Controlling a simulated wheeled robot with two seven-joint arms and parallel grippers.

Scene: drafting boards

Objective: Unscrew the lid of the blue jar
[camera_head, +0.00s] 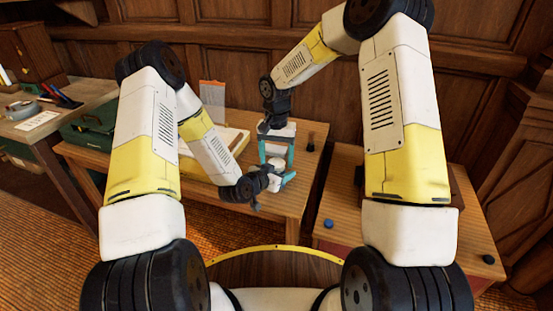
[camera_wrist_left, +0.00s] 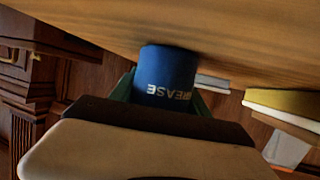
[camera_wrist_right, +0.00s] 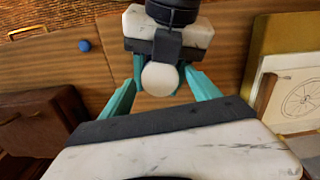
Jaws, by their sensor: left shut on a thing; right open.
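The blue jar (camera_wrist_left: 165,75) carries white "GREASE" lettering, upside down in the left wrist view. My left gripper (camera_head: 284,178) is shut around its body. The jar's base is close to the wooden table, and I cannot tell whether it touches. The round white lid (camera_wrist_right: 160,78) shows from above in the right wrist view; it also shows in the head view (camera_head: 277,161). The lid hides the jar below it in the right wrist view. My right gripper (camera_wrist_right: 161,84) is open above the jar, one teal finger on each side of the lid, with gaps visible.
A framed wheel drawing (camera_wrist_right: 297,95) lies on the table beside the jar. A small dark object (camera_head: 311,143) stands at the table's back right. A small blue thing (camera_head: 328,224) and a dark knob (camera_head: 489,259) are on the right table. A green case (camera_head: 90,125) is at left.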

